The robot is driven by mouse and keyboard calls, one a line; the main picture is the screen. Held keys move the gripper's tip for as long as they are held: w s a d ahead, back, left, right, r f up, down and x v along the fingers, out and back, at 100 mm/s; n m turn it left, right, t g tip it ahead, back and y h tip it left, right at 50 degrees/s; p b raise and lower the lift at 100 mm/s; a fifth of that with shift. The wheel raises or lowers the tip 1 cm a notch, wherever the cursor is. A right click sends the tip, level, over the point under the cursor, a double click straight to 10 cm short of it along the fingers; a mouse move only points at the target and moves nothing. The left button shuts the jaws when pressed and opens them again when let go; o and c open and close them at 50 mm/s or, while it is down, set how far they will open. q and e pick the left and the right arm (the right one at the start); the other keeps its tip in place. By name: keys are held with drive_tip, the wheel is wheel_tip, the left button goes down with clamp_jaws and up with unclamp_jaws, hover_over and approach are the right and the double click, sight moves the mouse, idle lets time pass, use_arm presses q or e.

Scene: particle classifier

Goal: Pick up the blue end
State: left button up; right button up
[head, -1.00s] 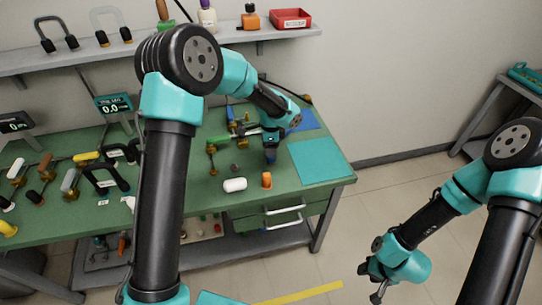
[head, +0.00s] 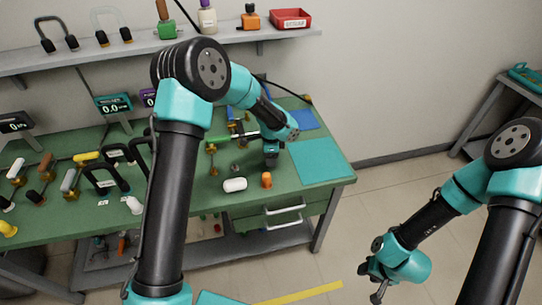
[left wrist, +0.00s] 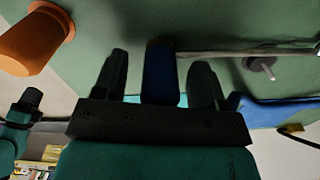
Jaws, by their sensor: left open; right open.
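The blue end (left wrist: 160,75) stands between the two dark fingers of my left gripper (left wrist: 160,62) in the left wrist view. A small gap shows on each side of it, so the jaws are open around it without gripping. A grey rod (left wrist: 235,52) runs to the right from its tip. In the head view my left gripper (head: 271,161) is low over the right part of the green bench and hides the blue end. My right gripper (head: 377,283) is open and empty over the floor, away from the bench.
An orange cylinder (head: 267,179) and a white cylinder (head: 234,185) are close in front of my left gripper; the orange one also shows in the left wrist view (left wrist: 32,42). A flat teal mat (head: 322,160) lies bare to the right. Valves and fittings crowd the bench's left side.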

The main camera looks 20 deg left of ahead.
use_arm(q)
drive_tip(key=shift+c, duration=0.5)
drive_tip(key=c, duration=0.9)
drive_tip(key=shift+o, duration=0.2)
drive_tip(key=shift+r, duration=0.1)
wheel_tip(320, 180, up, 10)
drive_tip(key=shift+f, duration=0.1)
